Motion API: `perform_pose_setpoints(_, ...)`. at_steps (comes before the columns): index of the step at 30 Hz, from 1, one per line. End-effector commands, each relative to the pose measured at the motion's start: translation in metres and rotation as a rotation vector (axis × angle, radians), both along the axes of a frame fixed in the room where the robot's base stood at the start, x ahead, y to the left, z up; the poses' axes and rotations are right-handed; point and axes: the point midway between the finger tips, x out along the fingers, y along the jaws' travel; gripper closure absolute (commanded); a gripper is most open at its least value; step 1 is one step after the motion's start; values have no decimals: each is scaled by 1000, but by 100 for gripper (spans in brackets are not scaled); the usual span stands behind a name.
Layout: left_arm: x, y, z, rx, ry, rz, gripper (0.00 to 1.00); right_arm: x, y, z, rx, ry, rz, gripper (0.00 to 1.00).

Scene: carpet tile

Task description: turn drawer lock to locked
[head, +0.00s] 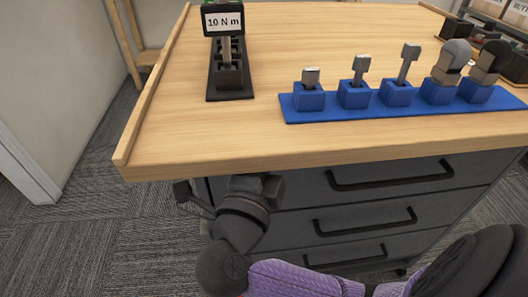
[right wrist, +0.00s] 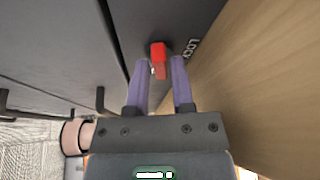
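The red lock knob (right wrist: 158,56) shows in the right wrist view on the dark cabinet face, next to white lettering that reads "LOCK", partly cut off. My right gripper (right wrist: 161,62) is open, with its purple fingertips on either side of the knob. The left fingertip is very near the knob; I cannot tell whether they touch. In the head view my right gripper (head: 240,190) is low at the cabinet's left end, under the tabletop edge. Its fingertips and the lock are hidden there. My left gripper is not in view.
The wooden bench top (head: 180,120) overhangs the grey drawers with black handles (head: 390,177). A blue rack (head: 330,110) of tools and a black stand with a "10 N m" sign (head: 223,21) stand on it. Carpeted floor (head: 100,235) is clear at left.

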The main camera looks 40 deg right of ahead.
Motion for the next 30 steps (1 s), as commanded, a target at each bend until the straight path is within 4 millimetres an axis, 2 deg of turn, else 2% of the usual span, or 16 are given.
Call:
perform_pose_setpoints(1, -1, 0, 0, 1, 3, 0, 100, 0, 0, 0, 0, 0, 0, 83)
perform_pose_setpoints(3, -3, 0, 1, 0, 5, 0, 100, 0, 0, 0, 0, 0, 0, 98)
perform_pose_setpoints(4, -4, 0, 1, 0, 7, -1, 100, 0, 0, 0, 0, 0, 0, 100)
perform_pose_setpoints(17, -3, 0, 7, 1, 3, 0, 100, 0, 0, 1, -24, 17, -1, 100)
perform_pose_setpoints(23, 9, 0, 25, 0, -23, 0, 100, -1, 0, 4, -111, 74, 0, 100)
perform_pose_setpoints(30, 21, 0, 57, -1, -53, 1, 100, -2, 0, 4, -292, 186, 1, 100)
